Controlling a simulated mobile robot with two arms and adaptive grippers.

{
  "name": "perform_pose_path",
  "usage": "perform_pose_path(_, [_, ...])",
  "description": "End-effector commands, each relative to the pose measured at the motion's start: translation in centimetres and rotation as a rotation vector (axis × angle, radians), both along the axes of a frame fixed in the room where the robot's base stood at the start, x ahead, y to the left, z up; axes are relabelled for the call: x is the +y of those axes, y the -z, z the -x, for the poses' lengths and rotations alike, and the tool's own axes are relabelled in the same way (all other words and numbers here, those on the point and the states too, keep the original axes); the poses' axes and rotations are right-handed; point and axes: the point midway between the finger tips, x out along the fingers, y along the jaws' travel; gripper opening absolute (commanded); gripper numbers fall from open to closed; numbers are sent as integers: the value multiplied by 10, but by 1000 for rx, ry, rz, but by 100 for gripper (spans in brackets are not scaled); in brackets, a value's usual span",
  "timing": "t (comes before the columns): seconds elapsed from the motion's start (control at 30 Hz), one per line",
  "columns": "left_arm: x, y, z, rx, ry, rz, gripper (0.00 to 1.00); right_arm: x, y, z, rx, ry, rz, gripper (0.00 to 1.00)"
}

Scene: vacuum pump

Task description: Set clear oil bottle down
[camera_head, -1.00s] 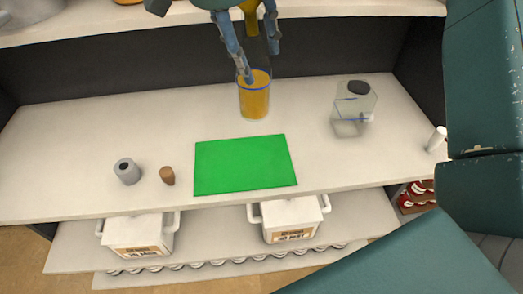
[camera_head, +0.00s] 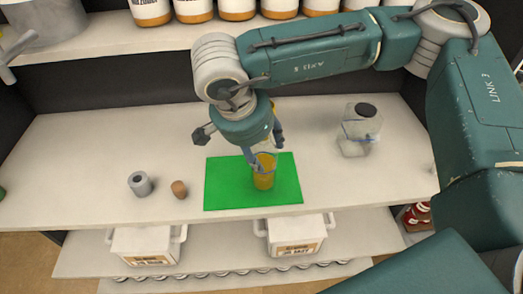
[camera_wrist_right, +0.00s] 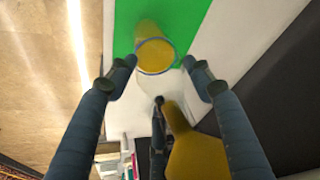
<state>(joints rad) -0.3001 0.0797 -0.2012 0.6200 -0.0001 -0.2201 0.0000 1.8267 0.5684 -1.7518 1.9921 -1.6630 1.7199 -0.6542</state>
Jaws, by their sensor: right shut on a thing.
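The clear oil bottle (camera_head: 263,181) holds amber oil in its lower part, with a blue line at the oil's top. It stands out over the green mat (camera_head: 226,192) in the head view. My right gripper (camera_head: 263,160) is shut on its clear upper part from above. In the right wrist view the bottle (camera_wrist_right: 154,54) shows between my two fingertips (camera_wrist_right: 160,72), with the green mat (camera_wrist_right: 192,18) beyond it. The bottle looks close to upright. I cannot tell whether its base touches the mat. My left gripper is not in view.
A clear container with a black cap (camera_head: 360,130) stands to the right on the shelf (camera_head: 100,135). A grey cylinder (camera_head: 139,184) and a brown stopper (camera_head: 179,189) stand left of the mat. White boxes (camera_head: 145,246) sit below. Several jars (camera_head: 237,8) line the upper shelf.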

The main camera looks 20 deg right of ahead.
Motion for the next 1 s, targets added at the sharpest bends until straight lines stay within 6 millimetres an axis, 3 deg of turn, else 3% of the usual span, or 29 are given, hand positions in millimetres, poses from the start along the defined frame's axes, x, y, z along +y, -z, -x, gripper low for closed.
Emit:
perform_pose_path(0.17, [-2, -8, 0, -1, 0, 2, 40, 0, 19, 0, -1, -1, 1, 0])
perform_pose_path(0.53, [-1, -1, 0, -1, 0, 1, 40, 0, 25, 0, -2, -1, 0, 0])
perform_pose_path(0.57, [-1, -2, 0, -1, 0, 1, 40, 0, 24, 0, -1, -1, 0, 55])
perform_pose_path(0.63, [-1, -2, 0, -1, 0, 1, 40, 0, 23, 0, 0, -1, 0, 69])
perform_pose_path(1.0, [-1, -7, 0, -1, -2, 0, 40, 0, 19, 0, 0, 0, 1, 70])
